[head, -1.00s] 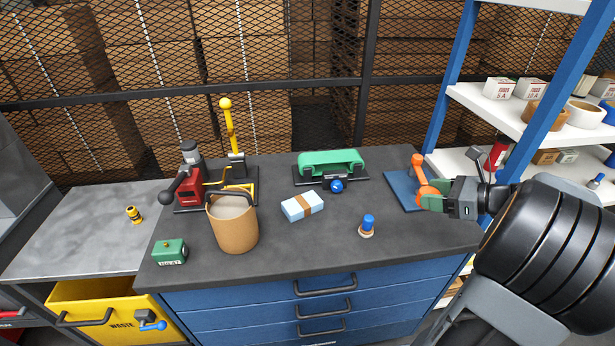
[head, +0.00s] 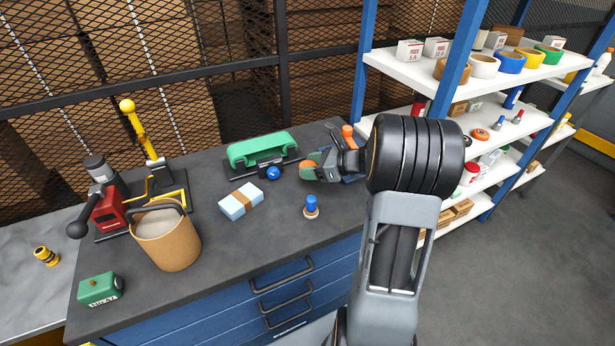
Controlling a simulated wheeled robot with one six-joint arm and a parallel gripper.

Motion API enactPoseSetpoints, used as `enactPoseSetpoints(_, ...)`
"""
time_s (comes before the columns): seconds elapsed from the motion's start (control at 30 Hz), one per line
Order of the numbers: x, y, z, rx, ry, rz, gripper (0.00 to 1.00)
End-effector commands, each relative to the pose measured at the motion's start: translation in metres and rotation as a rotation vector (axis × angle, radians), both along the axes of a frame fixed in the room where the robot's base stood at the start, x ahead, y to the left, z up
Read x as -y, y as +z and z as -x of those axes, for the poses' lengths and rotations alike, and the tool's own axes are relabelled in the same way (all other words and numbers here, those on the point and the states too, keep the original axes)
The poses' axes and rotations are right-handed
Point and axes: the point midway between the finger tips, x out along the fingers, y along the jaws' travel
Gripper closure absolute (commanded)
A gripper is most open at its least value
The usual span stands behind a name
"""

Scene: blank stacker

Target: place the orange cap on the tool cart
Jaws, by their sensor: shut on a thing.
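My gripper (head: 311,168) is above the right part of the dark bench top, left of an upright orange part (head: 348,131) on a blue base. It is shut on a small orange thing (head: 307,174), which looks like the orange cap. Fingers and a green patch beside it hide much of its shape. I cannot pick out a tool cart for certain in the head view.
The dark bench top (head: 245,228) over blue drawers holds a tan bucket (head: 172,245), a light blue box (head: 240,201), a blue-topped stamp (head: 311,207) and a green tape-dispenser-like device (head: 260,148). Stocked white shelves (head: 400,62) stand right. Grey floor (head: 545,240) is clear.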

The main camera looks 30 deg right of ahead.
Motion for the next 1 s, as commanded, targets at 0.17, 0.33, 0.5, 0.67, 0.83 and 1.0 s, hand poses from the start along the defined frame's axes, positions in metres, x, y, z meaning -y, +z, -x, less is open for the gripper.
enactPoseSetpoints(0.17,-0.004,-0.009,-0.005,-0.002,0.000,-0.001,0.66)
enactPoseSetpoints(0.33,-0.007,-0.031,-0.008,-0.004,-0.002,-0.001,0.66)
enactPoseSetpoints(0.5,-0.006,-0.043,-0.009,-0.001,-0.002,-0.001,0.66)
enactPoseSetpoints(0.67,-0.007,-0.044,-0.008,0.000,-0.001,0.000,0.66)
enactPoseSetpoints(0.83,-0.007,-0.045,-0.008,-0.001,-0.001,0.000,0.66)
enactPoseSetpoints(1.0,-0.007,-0.047,-0.008,-0.001,-0.001,0.000,0.38)
